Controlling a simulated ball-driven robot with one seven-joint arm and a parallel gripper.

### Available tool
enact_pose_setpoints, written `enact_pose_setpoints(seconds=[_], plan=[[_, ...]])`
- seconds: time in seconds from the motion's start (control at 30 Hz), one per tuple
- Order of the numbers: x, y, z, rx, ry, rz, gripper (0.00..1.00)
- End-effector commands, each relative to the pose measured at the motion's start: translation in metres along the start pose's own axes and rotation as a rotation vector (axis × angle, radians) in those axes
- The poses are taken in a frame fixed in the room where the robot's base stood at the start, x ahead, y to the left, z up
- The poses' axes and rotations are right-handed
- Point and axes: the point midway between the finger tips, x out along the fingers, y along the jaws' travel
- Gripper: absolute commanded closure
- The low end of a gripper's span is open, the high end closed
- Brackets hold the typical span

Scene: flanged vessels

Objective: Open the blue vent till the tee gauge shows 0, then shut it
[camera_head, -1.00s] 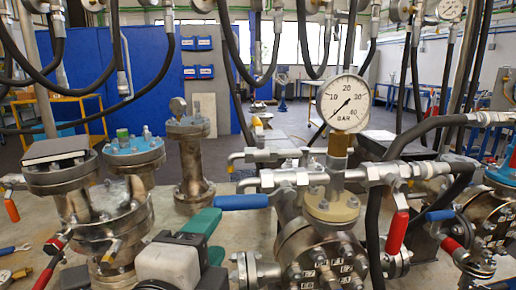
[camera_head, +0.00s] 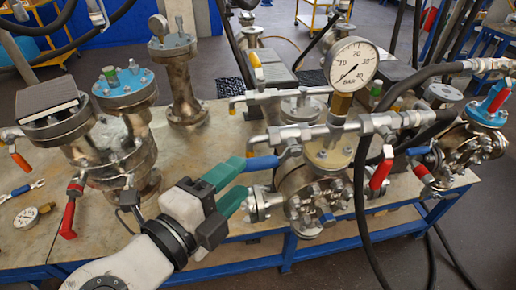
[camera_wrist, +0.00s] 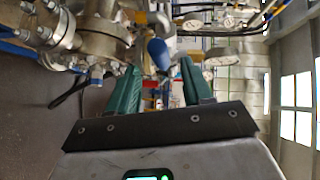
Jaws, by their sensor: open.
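The tee gauge (camera_head: 350,62) is a round white dial marked BAR on a brass stem above the steel tee. Its needle points to the lower left, toward the low end of the scale; the exact reading is too small to tell. The blue vent lever (camera_head: 262,163) sticks out to the left below the tee piping. My gripper (camera_head: 242,176) has green fingers, open, just left of the lever's free end. In the wrist view the blue lever (camera_wrist: 158,53) appears between the two fingertips (camera_wrist: 160,72). I cannot tell whether either finger touches it.
A red-handled valve (camera_head: 381,170) hangs right of the tee, beside a black hose (camera_head: 362,200). Left stands a vessel with a blue flange (camera_head: 124,88). A wrench (camera_head: 27,188) and a loose gauge (camera_head: 27,217) lie on the bench at the left. The bench front is mostly clear.

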Motion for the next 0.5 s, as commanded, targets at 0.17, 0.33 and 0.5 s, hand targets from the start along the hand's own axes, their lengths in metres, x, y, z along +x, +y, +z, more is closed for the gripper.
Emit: enact_pose_setpoints(seconds=[0.17,0.33,0.5], plan=[[0.034,-0.004,-0.001,-0.003,0.003,0.001,0.5],[0.06,-0.003,0.0,-0.002,0.0,0.0,0.5],[0.075,-0.001,0.0,-0.003,0.0,0.0,0.5]])
